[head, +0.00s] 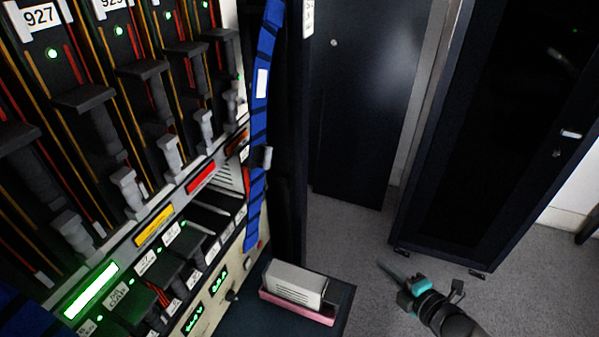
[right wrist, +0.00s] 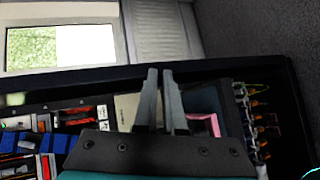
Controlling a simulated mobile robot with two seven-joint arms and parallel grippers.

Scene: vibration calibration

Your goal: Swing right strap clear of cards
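The right strap (head: 257,125) is blue with dark bands and a white label. In the head view it hangs down along the right edge of the card rack, in front of the rack's right end. The cards (head: 150,90) are dark upright modules with grey handles and green lights, left of the strap. My right gripper (head: 384,266) is low at the right, over the grey floor and well apart from the strap. In the right wrist view its two fingers (right wrist: 160,90) stand slightly apart with nothing seen between them. My left gripper is out of view.
A grey-white box in a pink tray (head: 297,316) sits on a dark surface below the rack. A dark cabinet door (head: 490,130) stands at the right. Open floor (head: 345,235) lies between. A blue piece (head: 22,312) shows at the lower left corner.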

